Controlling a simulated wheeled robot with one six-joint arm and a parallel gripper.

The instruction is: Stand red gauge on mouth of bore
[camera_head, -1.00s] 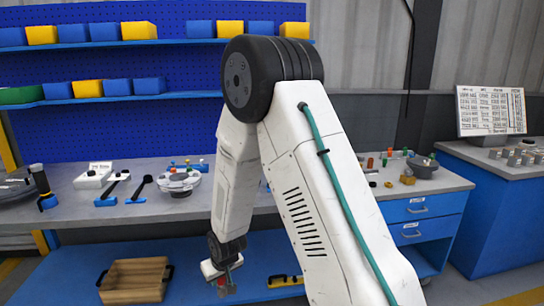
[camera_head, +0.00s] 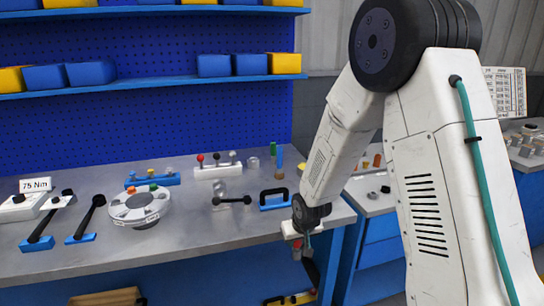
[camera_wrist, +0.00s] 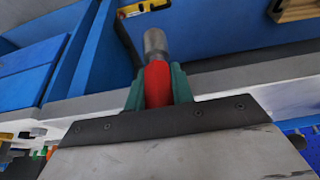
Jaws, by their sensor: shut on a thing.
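The red gauge (camera_wrist: 157,92) is held between the green jaws of my gripper (camera_wrist: 158,82) in the wrist view, with its grey metal end (camera_wrist: 155,42) sticking out beyond them. In the head view my gripper (camera_head: 302,240) is small, in front of the bench's front edge, and the gauge is hard to make out there. A round grey flanged shell (camera_head: 122,211) lies on the bench at the left, well apart from my gripper. It has dark round openings, small labels and coloured bits on top. Which opening is the bore is too small to tell.
The grey bench (camera_head: 190,232) has free room in front of the shell. A white rack (camera_head: 210,172) with knobbed pins, a blue rack (camera_head: 152,181), black-handled tools (camera_head: 90,218) and a blue block with a black handle (camera_head: 273,202) stand on it. A yellow level (camera_head: 290,299) lies below.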

